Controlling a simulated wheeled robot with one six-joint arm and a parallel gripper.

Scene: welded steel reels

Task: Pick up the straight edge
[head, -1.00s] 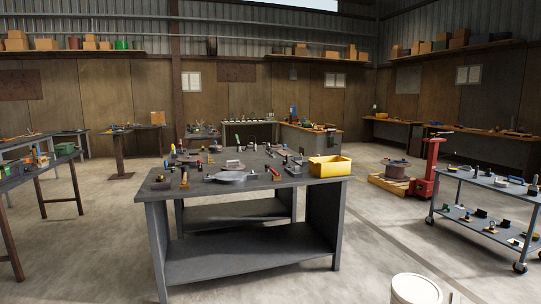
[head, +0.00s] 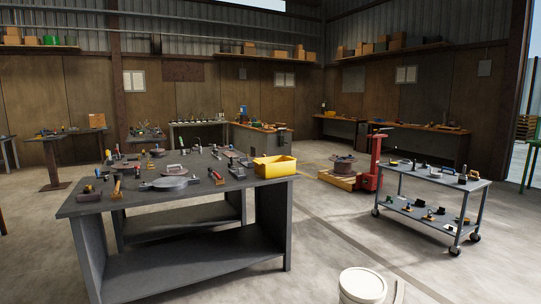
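I cannot pick out the straight edge for certain; the tools are too small to tell apart. The large grey steel table (head: 130,203) stands ahead, left of centre. On it lie a round grey disc-like part (head: 170,183), a tool with a red-brown handle (head: 216,176), an orange-handled tool (head: 116,188) and several small dark tools. A yellow bin (head: 275,167) sits at the table's right end. My gripper does not show in the head view.
A two-shelf trolley (head: 432,180) with small items stands at the right. A red pallet jack (head: 374,165) is behind it. A white bucket (head: 362,286) stands on the floor in front. Benches line the back wall. Floor between table and trolley is clear.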

